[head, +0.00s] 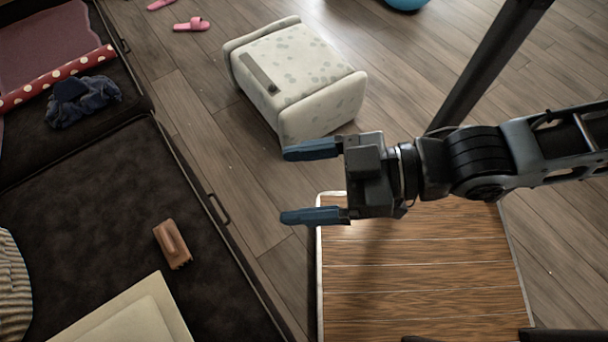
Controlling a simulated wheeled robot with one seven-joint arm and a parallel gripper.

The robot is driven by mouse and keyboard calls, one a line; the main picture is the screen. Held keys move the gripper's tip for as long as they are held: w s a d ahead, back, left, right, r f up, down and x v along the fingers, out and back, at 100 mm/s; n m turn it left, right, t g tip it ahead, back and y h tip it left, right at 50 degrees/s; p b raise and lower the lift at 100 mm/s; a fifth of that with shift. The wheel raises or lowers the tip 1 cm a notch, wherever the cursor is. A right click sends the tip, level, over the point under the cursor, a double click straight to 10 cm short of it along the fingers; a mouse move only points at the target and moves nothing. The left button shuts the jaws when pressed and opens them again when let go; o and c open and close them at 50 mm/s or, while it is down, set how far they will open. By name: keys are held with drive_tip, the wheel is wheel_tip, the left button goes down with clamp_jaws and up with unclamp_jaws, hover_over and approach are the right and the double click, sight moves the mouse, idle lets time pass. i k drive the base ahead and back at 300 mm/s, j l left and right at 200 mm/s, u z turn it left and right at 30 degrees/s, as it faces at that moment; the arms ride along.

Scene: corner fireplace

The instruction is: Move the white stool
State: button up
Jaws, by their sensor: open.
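The white stool (310,65) stands on the wooden floor at the top middle of the head view. It is a padded block, pale with grey spots, with a dark strip on its top. My gripper (312,183) is open, its two blue fingers pointing left. In the picture it lies just below the stool's lower corner. Nothing shows between the fingers. I cannot tell how high the gripper is above the floor. The stool's far sides and underside are hidden.
A dark couch or bed (90,195) fills the left, with a brown brush-like object (173,243) on it. A wooden-topped surface (420,270) lies below my arm. Pink slippers (191,24) and a blue ball (406,3) are beyond. Floor is clear around the stool.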

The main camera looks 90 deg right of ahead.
sight(318, 91)
drive_tip(key=z, duration=2)
